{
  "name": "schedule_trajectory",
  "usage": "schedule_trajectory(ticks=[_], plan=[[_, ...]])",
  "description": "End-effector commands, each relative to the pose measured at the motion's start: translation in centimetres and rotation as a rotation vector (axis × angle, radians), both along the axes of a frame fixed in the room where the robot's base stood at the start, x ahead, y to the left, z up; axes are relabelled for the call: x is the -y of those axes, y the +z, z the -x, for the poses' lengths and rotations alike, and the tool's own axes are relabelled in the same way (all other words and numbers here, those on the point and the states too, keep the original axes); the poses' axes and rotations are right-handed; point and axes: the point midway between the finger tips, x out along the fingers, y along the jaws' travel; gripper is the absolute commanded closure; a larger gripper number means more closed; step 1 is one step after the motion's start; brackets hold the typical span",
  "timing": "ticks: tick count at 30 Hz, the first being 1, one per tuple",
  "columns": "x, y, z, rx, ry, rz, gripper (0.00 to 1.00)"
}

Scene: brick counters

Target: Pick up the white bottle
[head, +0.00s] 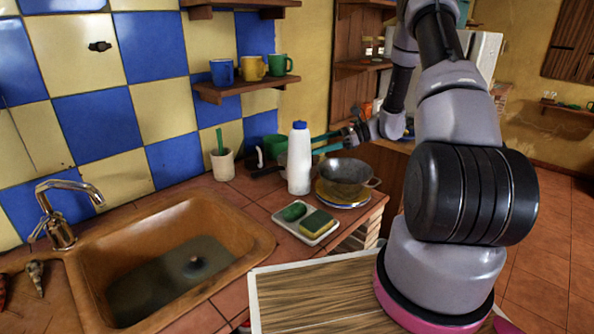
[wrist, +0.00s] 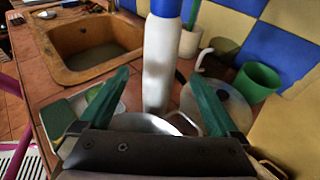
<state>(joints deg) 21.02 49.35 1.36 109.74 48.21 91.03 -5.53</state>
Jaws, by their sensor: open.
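The white bottle (head: 299,160) with a blue cap stands upright on the tiled counter, right of the sink. In the wrist view the bottle (wrist: 158,62) rises in the middle, its top cut off by the frame edge. My gripper (head: 322,143) is just right of and behind the bottle in the head view, with green fingers pointing toward it. In the wrist view my gripper (wrist: 158,76) is open, one finger on each side of the bottle's line. The bottle seems to be ahead of the fingers; I see no contact.
A dark pan (head: 348,175) on stacked plates stands right of the bottle, below my gripper. A tray (head: 306,225) with a sponge lies in front. The sink (head: 240,240) is to the left. A green cup (wrist: 258,82) and a utensil pot (head: 222,165) stand nearby.

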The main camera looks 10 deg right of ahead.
Motion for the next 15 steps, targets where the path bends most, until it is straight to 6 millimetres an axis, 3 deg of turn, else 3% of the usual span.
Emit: schedule_trajectory(ticks=[6, 15], plan=[[-3.3, -1.1, -0.6, -0.002, 0.003, 0.001, 0.03], [-5.9, -2.1, -1.0, -0.002, 0.004, 0.002, 0.03]])
